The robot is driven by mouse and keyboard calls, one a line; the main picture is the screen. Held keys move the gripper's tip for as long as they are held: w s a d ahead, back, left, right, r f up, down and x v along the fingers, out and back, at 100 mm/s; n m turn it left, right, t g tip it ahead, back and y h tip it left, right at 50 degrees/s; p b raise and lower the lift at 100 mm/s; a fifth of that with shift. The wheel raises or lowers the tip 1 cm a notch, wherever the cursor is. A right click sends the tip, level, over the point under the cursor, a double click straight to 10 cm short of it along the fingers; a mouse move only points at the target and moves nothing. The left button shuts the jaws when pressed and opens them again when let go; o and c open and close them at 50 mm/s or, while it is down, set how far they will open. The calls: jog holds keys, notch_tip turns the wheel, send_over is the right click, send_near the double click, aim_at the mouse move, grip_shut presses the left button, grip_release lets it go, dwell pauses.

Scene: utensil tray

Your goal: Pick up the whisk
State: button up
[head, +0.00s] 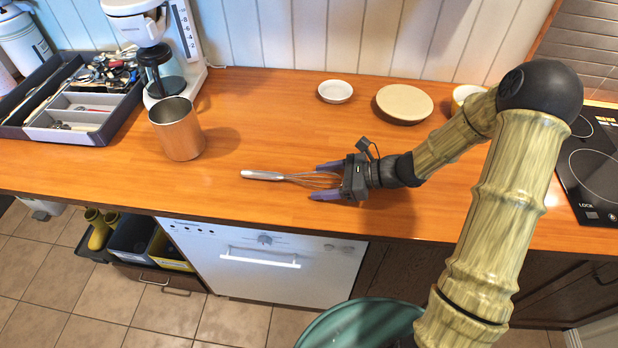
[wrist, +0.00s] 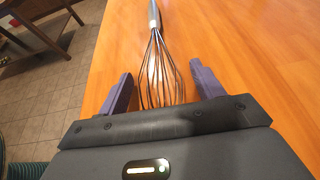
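The whisk (head: 264,175) lies on the orange wooden counter (head: 260,130), its silver handle pointing left and its wire loops to the right. My gripper (head: 320,181) is at the wire end, with its two purple fingers spread on either side of the loops. In the wrist view the whisk (wrist: 158,60) runs away from me, its wires between the open fingers (wrist: 160,88). Neither finger appears to touch the wires. The far ends of the loops are hidden by the gripper body.
A metal canister (head: 177,130) and a coffee machine (head: 160,40) stand left of the whisk. A utensil tray (head: 75,135) is at the far left. A small white dish (head: 335,92) and a round beige plate (head: 404,104) lie behind. The counter's front edge is close.

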jog(key=c, duration=1)
jog(key=shift+r, duration=0.1)
notch_tip(320, 180, up, 10)
jog(key=shift+f+p, duration=0.1)
jog(key=shift+p, duration=0.2)
dwell(0.3)
